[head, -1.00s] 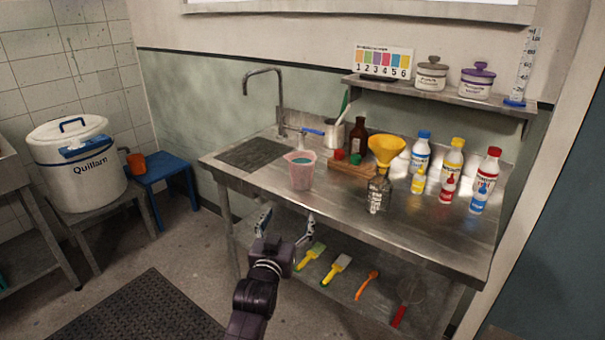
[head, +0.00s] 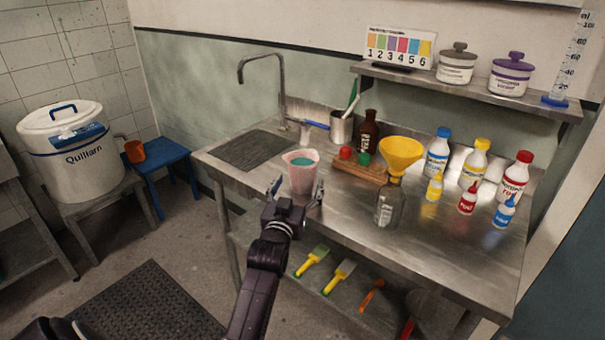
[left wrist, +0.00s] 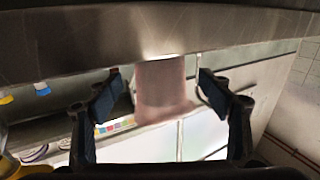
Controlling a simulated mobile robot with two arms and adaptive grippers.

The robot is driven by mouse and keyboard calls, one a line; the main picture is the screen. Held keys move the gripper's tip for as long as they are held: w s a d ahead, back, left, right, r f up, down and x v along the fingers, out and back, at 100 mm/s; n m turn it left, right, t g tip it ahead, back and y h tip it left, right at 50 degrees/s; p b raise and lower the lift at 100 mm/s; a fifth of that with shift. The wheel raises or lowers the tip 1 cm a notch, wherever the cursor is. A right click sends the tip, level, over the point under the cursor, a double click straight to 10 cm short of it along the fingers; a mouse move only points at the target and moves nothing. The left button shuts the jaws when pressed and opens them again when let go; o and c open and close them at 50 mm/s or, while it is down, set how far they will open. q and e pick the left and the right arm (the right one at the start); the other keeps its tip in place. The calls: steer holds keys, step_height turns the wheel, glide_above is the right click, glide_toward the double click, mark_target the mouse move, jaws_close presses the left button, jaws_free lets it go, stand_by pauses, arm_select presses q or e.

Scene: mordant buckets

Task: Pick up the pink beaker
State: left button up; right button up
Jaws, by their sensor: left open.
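The pink beaker (head: 300,172) stands upright on the steel bench near its front edge, with teal liquid inside. My left gripper (head: 296,190) is open just in front of the beaker, its fingers spread to the left and right of the beaker's lower part. In the left wrist view the pink beaker (left wrist: 164,92) shows between the two open fingers of my left gripper (left wrist: 159,88), with a gap on each side. The right gripper is not in view.
A wooden block (head: 360,170) with red and green caps and a bottle with a yellow funnel (head: 400,155) stand right of the beaker. The sink (head: 256,148) lies to its left. Several small bottles stand farther right. Brushes lie on the lower shelf.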

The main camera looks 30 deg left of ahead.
mark_target(299, 182)
arm_select(q)
steer(key=x, duration=0.4)
steer(key=shift+w+a, duration=0.1)
steer(key=shift+w, duration=0.1)
steer(key=c, duration=1.5)
steer(key=shift+r, duration=0.1)
steer(key=shift+c, duration=0.3)
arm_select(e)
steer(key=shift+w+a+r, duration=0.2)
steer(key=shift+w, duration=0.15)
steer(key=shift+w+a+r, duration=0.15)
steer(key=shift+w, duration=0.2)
arm_select(q)
steer(key=shift+r, duration=0.25)
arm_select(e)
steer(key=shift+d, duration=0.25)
